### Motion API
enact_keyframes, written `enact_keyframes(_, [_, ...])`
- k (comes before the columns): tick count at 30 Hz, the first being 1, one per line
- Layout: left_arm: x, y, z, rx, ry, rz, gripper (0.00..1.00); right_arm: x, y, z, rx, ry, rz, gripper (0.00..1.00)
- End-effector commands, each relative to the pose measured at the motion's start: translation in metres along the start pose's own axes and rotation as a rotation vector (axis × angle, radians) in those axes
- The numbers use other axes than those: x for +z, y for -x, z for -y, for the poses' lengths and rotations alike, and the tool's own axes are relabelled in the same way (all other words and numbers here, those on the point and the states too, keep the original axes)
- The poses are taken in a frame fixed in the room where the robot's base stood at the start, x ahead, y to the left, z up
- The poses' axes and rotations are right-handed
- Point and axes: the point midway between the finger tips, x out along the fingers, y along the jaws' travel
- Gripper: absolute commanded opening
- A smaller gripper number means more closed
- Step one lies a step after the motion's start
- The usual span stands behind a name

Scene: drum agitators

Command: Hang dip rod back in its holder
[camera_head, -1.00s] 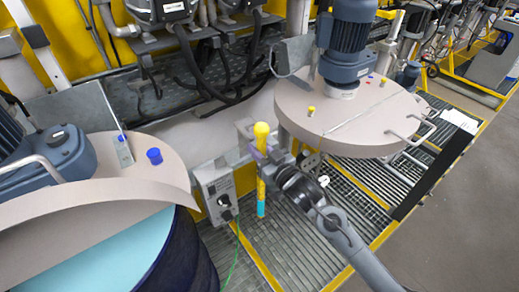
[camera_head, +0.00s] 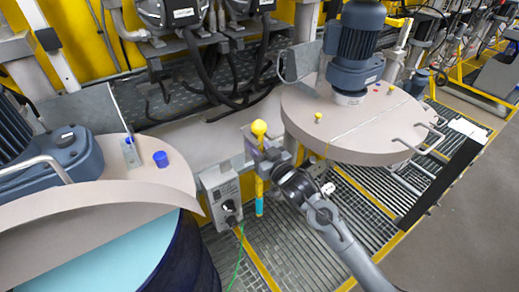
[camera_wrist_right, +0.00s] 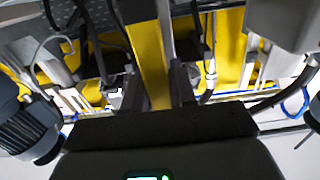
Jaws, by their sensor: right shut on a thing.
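The dip rod (camera_head: 259,184) is a thin yellow rod with a round yellow knob on top and a light blue lower end. It hangs about upright between the two drums. My right gripper (camera_head: 266,158) is shut on it below the knob; the right wrist view shows the yellow rod (camera_wrist_right: 150,65) between the two dark fingers. A grey bracket (camera_head: 248,136), which looks like the holder, is close behind and left of the rod. I cannot tell whether the rod touches it or sits in it. My left gripper is not in view.
A grey control box (camera_head: 222,197) with a black knob stands just left of the rod. A blue drum (camera_head: 190,262) with a partly open lid is at the left. A large round lid (camera_head: 350,130) with a motor is at the right. Grating (camera_head: 305,245) lies below.

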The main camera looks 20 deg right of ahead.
Motion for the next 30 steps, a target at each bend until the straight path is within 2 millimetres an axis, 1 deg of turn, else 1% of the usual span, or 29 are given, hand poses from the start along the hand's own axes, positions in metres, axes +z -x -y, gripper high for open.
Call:
enact_keyframes(5, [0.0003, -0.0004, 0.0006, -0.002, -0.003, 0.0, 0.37, -0.0011, -0.0033, 0.0003, 0.0, 0.0, -0.002, 0.0])
enact_keyframes(14, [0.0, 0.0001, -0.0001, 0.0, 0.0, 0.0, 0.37, -0.0012, -0.0033, 0.0001, 0.0, 0.0, -0.002, 0.0])
enact_keyframes(21, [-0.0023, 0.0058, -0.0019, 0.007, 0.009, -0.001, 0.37, -0.0009, -0.0031, -0.0003, 0.001, -0.002, -0.001, 0.0])
enact_keyframes(30, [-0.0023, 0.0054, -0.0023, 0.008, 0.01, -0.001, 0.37, 0.0004, -0.0031, -0.0004, 0.001, -0.001, -0.001, 0.0])
